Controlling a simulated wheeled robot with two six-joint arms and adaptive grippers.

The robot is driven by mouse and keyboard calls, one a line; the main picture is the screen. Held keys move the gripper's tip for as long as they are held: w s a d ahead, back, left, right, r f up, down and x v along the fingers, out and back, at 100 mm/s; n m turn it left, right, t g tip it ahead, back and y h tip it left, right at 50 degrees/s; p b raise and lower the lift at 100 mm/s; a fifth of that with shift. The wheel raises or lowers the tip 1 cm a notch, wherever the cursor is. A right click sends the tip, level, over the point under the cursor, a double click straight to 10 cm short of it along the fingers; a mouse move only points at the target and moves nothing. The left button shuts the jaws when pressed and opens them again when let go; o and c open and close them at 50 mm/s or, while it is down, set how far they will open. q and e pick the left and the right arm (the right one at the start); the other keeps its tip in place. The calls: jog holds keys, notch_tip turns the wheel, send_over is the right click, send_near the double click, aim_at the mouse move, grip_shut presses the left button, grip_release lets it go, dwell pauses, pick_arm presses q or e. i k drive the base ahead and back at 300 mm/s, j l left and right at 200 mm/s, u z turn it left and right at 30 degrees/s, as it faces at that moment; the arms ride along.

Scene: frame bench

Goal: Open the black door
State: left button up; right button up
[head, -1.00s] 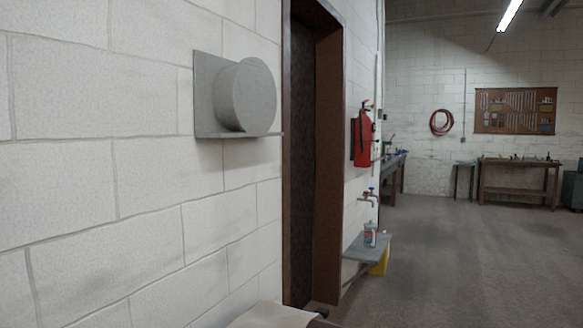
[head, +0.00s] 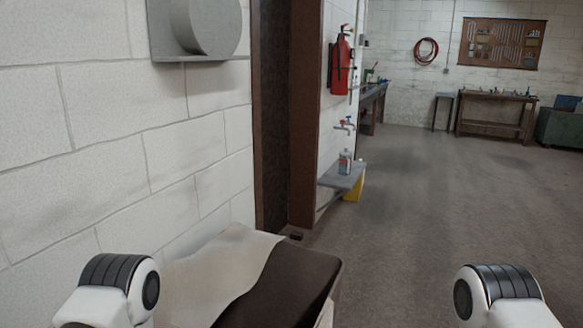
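A dark, nearly black door panel (head: 270,120) shows edge-on inside a brown frame (head: 305,130) in the left wall, in the head view. I see it at a steep angle, and no handle is visible. I cannot tell whether it stands open or shut. Two white and black links of my arms show at the bottom left and bottom right. Both grippers are outside the picture.
A table or bench with a pale cloth (head: 225,265) and a dark brown top (head: 285,285) stands close in front, below the doorway. A grey shelf (head: 342,176) with a bottle (head: 345,161) juts from the wall past the door. The floor (head: 430,210) to the right is clear.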

aim_at(274, 15)
jog(key=i+l+z, duration=0.15)
jog(key=i+l, duration=0.3)
jog(key=i+l+z, duration=0.15)
jog(key=i+l, duration=0.3)
jog(key=i+l+z, duration=0.15)
jog(key=i+l, duration=0.2)
jog(key=i, duration=0.15)
jog(key=i+l+z, duration=0.1)
jog(key=i+l, duration=0.2)
jog(key=i, duration=0.25)
jog(key=i+l+z, duration=0.15)
jog(key=i+l, duration=0.15)
jog(key=i, duration=0.2)
